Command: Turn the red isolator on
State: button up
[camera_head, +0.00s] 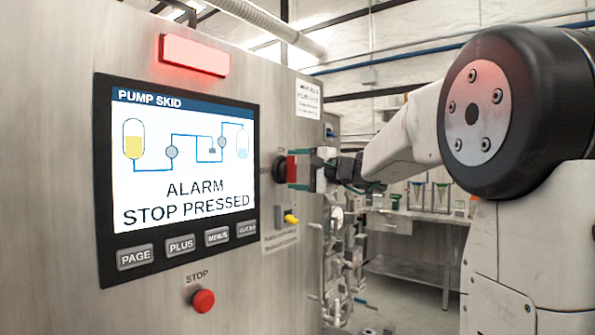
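The red isolator handle (291,168) is on the right part of the steel panel, beside the screen. It looks upright, with a dark round base at its left. My gripper (298,170) is at the isolator, reaching in from the right. Its two thin teal fingers are spread, one level with the handle's top and one with its bottom. I see no clear contact between fingers and handle. The gripper body hides part of the panel behind it, and the label above the isolator is too small to read.
The screen (185,165) reads "ALARM STOP PRESSED". A red stop button (203,301) sits below it, and a red lamp (194,55) glows above. A yellow switch (290,218) is just below the isolator. Pipework (340,260) and a bench (425,215) stand beyond the panel's right edge.

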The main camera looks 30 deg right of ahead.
jog(key=shift+o, duration=1.2)
jog(key=v, duration=0.7)
jog(key=shift+s+d, duration=0.15)
jog(key=shift+s, duration=0.2)
jog(key=s+a+f+n+g, duration=0.3)
jog(key=s+a+f+g, duration=0.3)
jog(key=f, duration=0.4)
jog(key=s+a+f+n+g, duration=0.2)
jog(key=s+a+f+g, duration=0.4)
jog(key=f, duration=0.3)
jog(key=s+a+f+n+g+h, duration=0.1)
jog(key=s+a+f+n+h, duration=0.2)
jog(key=s, duration=0.7)
jog(key=s+a+f+n+g+h, duration=0.2)
jog(key=s+a+f+n, duration=0.3)
jog(key=s, duration=0.5)
notch_tip(320, 180, down, 2)
jog(key=shift+f+n+g+h, duration=0.15)
jog(key=shift+n+g+h, duration=0.15)
jog(key=shift+n+h, duration=0.3)
